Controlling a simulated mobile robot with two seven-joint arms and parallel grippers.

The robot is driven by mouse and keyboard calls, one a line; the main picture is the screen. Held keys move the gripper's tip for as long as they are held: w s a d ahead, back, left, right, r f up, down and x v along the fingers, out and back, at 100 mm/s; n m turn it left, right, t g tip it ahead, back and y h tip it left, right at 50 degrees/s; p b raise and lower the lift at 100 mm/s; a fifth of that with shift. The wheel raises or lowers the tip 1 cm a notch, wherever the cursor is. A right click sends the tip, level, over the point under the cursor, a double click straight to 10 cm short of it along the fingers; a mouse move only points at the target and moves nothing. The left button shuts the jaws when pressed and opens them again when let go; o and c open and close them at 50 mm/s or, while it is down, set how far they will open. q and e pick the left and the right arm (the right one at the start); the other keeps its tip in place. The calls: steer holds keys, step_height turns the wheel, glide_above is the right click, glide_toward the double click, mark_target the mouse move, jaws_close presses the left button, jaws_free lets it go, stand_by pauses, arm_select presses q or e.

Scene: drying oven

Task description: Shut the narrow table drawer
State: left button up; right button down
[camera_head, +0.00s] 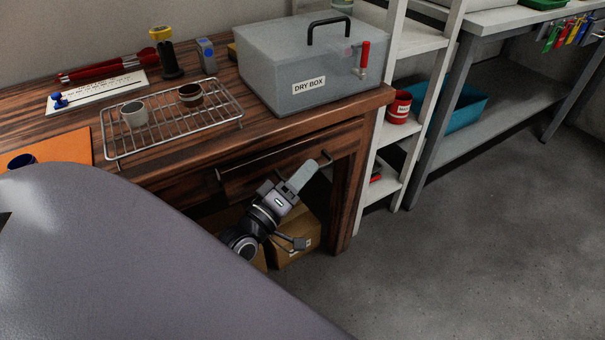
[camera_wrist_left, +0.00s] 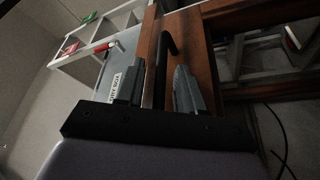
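The dark brown wooden table (camera_head: 190,155) has a narrow drawer (camera_head: 262,180) under its top, with a long bar handle (camera_head: 246,163). The drawer front seems to stand a little out from the table, but how far is hard to tell. My left gripper (camera_head: 298,210) is in front of the drawer at the handle's right end, its fingers spread apart. In the left wrist view, the dark handle (camera_wrist_left: 167,50) runs up between the two open fingers of the left gripper (camera_wrist_left: 157,88). I cannot tell whether they touch it. My right gripper is not in view.
A grey dry box (camera_head: 310,70) and a wire rack (camera_head: 170,118) with two cups stand on the table. Cardboard boxes (camera_head: 300,240) sit below the drawer. A white shelf (camera_head: 400,130) stands to the right. The floor at right is clear.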

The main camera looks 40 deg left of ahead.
mark_target(291, 164)
arm_select(q)
jaws_close()
steer(key=shift+w+a+f+b, duration=0.1)
steer(key=shift+w+a+b, duration=0.2)
steer(key=shift+a, duration=0.5)
steer(key=shift+w+a+b, duration=0.2)
steer(key=shift+w+a, duration=0.15)
steer(key=shift+a, duration=0.45)
steer(key=shift+w+a, duration=0.15)
steer(key=shift+a, duration=0.25)
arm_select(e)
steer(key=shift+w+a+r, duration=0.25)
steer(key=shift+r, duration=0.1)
arm_select(q)
steer(key=shift+o, duration=0.6)
jaws_free()
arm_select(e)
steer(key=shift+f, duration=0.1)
